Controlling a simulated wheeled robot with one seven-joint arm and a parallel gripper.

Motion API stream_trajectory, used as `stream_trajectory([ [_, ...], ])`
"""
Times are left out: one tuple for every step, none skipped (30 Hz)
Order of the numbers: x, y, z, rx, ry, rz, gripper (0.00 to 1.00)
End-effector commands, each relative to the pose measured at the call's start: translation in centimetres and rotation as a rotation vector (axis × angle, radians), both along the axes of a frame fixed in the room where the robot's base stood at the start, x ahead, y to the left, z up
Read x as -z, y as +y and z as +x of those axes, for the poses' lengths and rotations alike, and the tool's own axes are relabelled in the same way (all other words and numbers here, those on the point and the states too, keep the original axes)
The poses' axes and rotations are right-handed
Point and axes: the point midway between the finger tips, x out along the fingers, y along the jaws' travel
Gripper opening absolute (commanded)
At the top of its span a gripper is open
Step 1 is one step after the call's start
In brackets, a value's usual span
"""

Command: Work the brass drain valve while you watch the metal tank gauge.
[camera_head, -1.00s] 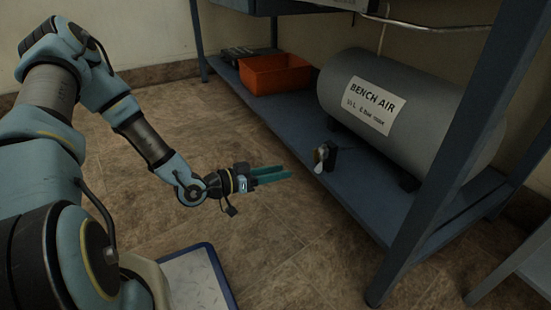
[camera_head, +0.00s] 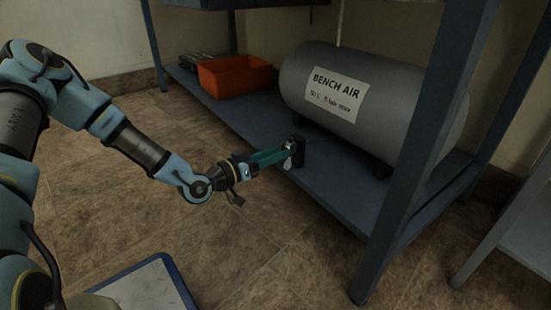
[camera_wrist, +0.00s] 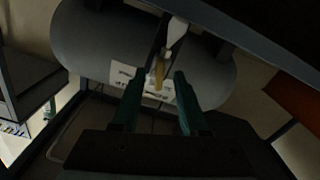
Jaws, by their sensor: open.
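The grey tank (camera_head: 402,98), labelled BENCH AIR, lies on the lower shelf; it also fills the upper wrist view (camera_wrist: 85,40). A dark block (camera_head: 299,149) stands on the shelf's front edge before the tank. The small brass valve part (camera_wrist: 160,72) shows in the wrist view, below a white piece (camera_wrist: 177,30). My gripper (camera_head: 284,153) is open at the block. In the wrist view its teal fingertips (camera_wrist: 160,76) appear on either side of the brass part; I cannot tell whether they touch it. I cannot make out a tank gauge or its reading.
An orange bin (camera_head: 235,78) sits on the blue shelf (camera_head: 335,190) left of the tank. A blue bench leg (camera_head: 412,170) stands to the right of my gripper.

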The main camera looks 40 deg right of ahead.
Motion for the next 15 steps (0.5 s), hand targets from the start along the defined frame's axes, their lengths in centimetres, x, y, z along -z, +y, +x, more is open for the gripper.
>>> stream_trajectory([
  [0.03, -0.17, -0.02, 0.0, 0.0, 0.0, 0.44],
  [0.0, -0.23, -0.01, 0.0, 0.0, 0.0, 0.44],
  [-0.03, -0.26, -0.02, 0.0, 0.0, 0.0, 0.44],
  [-0.04, -0.26, -0.01, 0.0, 0.0, 0.0, 0.44],
  [-0.05, -0.26, -0.02, 0.0, 0.0, 0.0, 0.44],
  [-0.06, -0.25, -0.02, 0.0, 0.0, 0.0, 0.44],
  [-0.06, -0.25, -0.02, 0.0, 0.0, 0.0, 0.44],
  [-0.06, -0.24, -0.02, 0.0, 0.0, 0.0, 0.44],
  [-0.06, -0.23, -0.01, 0.0, 0.0, 0.0, 0.43],
  [-0.06, -0.23, -0.02, 0.0, 0.0, 0.0, 0.39],
  [-0.06, -0.23, -0.02, 0.0, 0.0, 0.0, 0.36],
  [-0.05, -0.22, -0.02, 0.0, 0.0, 0.0, 0.31],
  [-0.05, -0.22, -0.02, 0.0, 0.0, 0.0, 0.28],
  [-0.05, -0.22, -0.01, 0.0, 0.0, 0.0, 0.25],
  [-0.05, -0.21, -0.01, 0.0, 0.0, 0.0, 0.2],
])
